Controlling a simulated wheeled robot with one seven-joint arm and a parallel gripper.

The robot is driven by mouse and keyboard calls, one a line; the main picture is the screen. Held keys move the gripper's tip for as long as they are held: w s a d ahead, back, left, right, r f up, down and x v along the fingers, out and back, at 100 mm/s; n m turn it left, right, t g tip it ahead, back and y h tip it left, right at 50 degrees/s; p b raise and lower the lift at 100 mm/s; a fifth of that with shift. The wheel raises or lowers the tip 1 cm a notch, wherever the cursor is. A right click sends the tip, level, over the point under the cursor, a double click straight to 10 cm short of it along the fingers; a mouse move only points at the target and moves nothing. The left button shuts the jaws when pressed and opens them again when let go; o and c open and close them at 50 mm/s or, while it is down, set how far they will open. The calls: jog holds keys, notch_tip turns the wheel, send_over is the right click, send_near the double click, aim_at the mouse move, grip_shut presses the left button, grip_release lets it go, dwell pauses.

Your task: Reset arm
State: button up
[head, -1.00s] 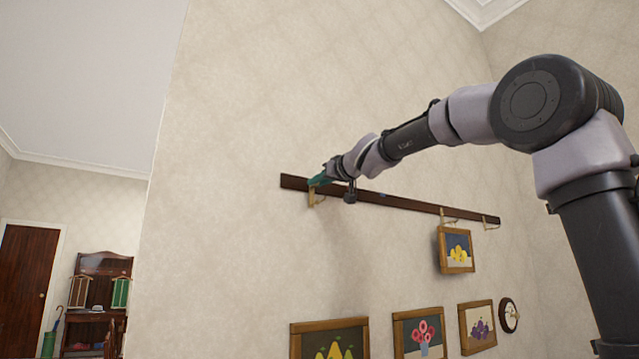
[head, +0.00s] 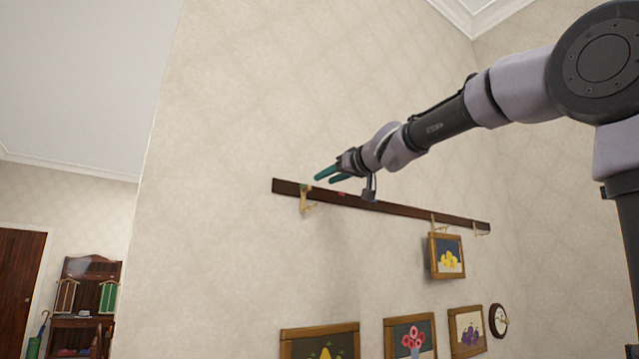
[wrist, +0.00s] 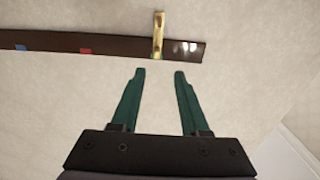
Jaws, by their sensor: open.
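My gripper (head: 326,176) has green fingers and is open and empty. In the head view it is at the upper left part of a dark wooden rail (head: 390,207) on the wall, with my arm reaching in from the right. In the wrist view my gripper (wrist: 156,76) has its fingers spread, with bare wall showing between them. A brass hook (wrist: 158,35) on the rail (wrist: 120,44) lies just beyond the fingertips, apart from them. The same brass hook (head: 307,200) hangs at the rail's left end in the head view.
A framed picture of yellow fruit (head: 446,257) hangs from the rail's right part. Several framed pictures, including pink flowers (head: 413,338), and a round clock (head: 498,320) are lower on the wall. A wooden stand (head: 83,300) and a door (head: 20,275) are far left.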

jog(key=shift+s+d, duration=0.3)
jog(key=shift+s, duration=0.15)
